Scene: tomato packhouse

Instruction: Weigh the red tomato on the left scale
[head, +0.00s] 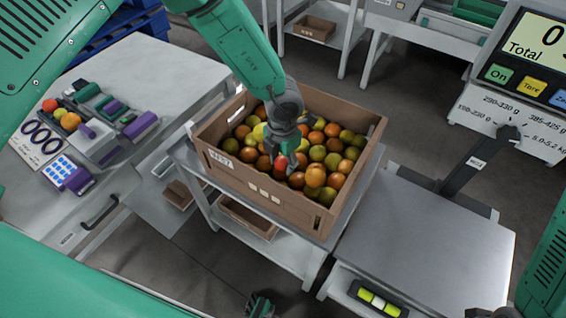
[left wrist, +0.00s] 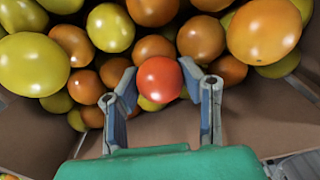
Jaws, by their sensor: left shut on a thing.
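The red tomato (left wrist: 160,80) sits between the two fingers of my left gripper (left wrist: 162,92) in the left wrist view. The gripper is shut on it. In the head view my left gripper (head: 284,152) points down into the cardboard crate (head: 265,193), and the red tomato (head: 281,162) shows at its fingertips, among the other tomatoes. A scale with a bare grey platform (head: 425,245) stands to the right of the crate, with its display (head: 538,45) at the upper right reading "Total" and a partly cut-off figure. A dark part at the bottom edge may be my right gripper (head: 262,305).
The crate, full of green, yellow and orange tomatoes (head: 314,176), has raised walls around my gripper. It stands on a grey cart (head: 308,255). The left bench (head: 170,75) carries several tools and tomatoes. A spirit level (head: 378,299) lies in front of the scale platform.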

